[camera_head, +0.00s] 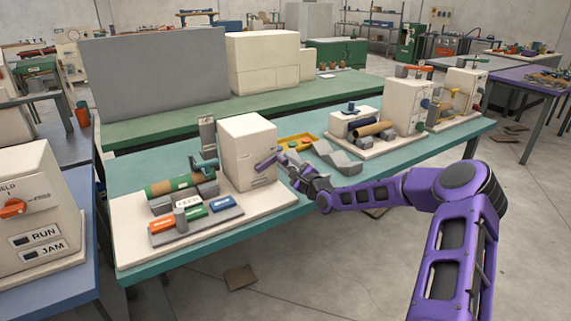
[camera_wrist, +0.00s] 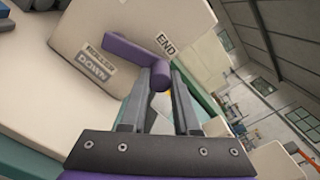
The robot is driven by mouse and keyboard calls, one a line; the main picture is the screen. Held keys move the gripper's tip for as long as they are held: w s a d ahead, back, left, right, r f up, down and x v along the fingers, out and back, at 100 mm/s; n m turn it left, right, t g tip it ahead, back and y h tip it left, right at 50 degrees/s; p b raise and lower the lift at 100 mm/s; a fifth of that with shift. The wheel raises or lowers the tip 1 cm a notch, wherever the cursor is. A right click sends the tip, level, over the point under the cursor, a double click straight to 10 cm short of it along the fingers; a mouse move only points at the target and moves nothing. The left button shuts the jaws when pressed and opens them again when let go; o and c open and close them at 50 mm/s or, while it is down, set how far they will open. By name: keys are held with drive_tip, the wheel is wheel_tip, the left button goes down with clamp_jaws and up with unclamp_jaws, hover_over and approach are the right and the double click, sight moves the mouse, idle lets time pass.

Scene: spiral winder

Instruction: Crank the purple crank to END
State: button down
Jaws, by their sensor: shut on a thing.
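The purple crank (camera_head: 268,162) is on the right side of the cream winder housing (camera_head: 247,145). In the wrist view, the crank (camera_wrist: 130,52) runs from its hub down and right to its handle, close to the END label (camera_wrist: 166,44). A DOWN label (camera_wrist: 93,66) sits left of the crank. My gripper (camera_head: 287,164) is shut on the crank's handle, which shows between its fingers in the wrist view (camera_wrist: 167,86). The fingers partly hide the handle.
The housing stands on a cream base (camera_head: 260,210) with a green-brown roll (camera_head: 178,185) and several coloured buttons at its left. A yellow tray (camera_head: 298,140) and grey curved piece (camera_head: 338,157) lie behind my gripper. Another machine (camera_head: 408,100) stands further right on the teal table.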

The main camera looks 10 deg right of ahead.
idle(0.3)
drive_tip(key=c, duration=0.6)
unclamp_jaws()
drive_tip(key=shift+c, duration=0.2)
drive_tip(key=p+v, duration=0.1)
drive_tip(key=v, duration=1.6)
drive_tip(key=shift+s, duration=0.2)
drive_tip(key=shift+r, duration=0.1)
drive_tip(key=shift+c, duration=0.3)
